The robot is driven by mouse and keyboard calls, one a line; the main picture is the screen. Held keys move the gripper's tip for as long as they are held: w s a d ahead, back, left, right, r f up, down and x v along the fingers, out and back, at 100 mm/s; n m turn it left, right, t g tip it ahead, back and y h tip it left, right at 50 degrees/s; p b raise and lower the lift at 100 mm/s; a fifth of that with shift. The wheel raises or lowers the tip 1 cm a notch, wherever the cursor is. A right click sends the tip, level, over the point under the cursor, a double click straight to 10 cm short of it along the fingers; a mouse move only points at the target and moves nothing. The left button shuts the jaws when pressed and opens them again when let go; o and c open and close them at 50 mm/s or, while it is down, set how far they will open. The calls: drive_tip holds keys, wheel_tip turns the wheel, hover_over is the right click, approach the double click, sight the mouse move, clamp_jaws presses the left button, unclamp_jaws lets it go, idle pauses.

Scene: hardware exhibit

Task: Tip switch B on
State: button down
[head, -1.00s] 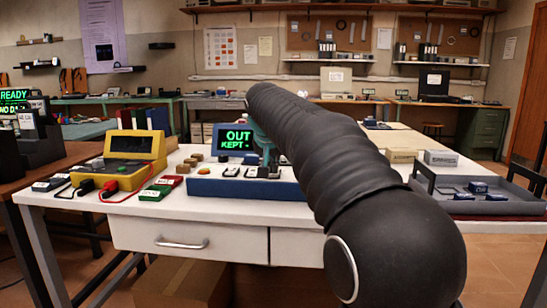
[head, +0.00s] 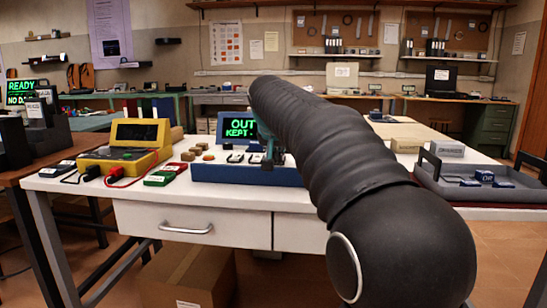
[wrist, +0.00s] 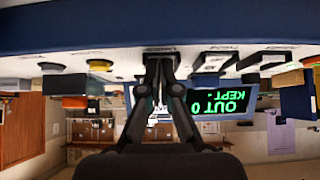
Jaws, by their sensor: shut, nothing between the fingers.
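The blue switch box (head: 240,176) stands on the white table in the head view, with small black-and-white switches (head: 235,158) on its top. The wrist view is upside down and shows the box's blue edge (wrist: 70,40) across the top, with several switches (wrist: 212,62) beside my gripper. My gripper (wrist: 160,58) is shut and empty, its tips at or very near the box top by one switch position. Contact cannot be told. In the head view my gripper (head: 270,155) is partly hidden by my arm. The switch letters are not readable, so I cannot tell which is B.
A green-lettered display (head: 238,127) behind the box reads OUT and KEPT; the wrist view shows OUT 0. A yellow meter (head: 128,146) with leads stands left, beside red and green blocks. A grey tray (head: 480,190) is at the right. My arm covers the table's middle.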

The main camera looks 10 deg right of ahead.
drive_tip(key=shift+a+r+p, duration=0.1)
drive_tip(key=shift+r+p, duration=0.6)
drive_tip(key=shift+r, duration=0.1)
drive_tip(key=shift+r+p, duration=0.55)
drive_tip(key=shift+r, duration=0.05)
drive_tip(key=r+p, duration=0.3)
drive_tip(key=shift+s+a+r, duration=0.15)
drive_tip(key=shift+s+r, duration=0.2)
drive_tip(key=s+f+v, duration=0.1)
drive_tip(key=v, duration=0.8)
drive_tip(key=shift+s+a+f+b, duration=0.25)
drive_tip(key=shift+b, duration=0.2)
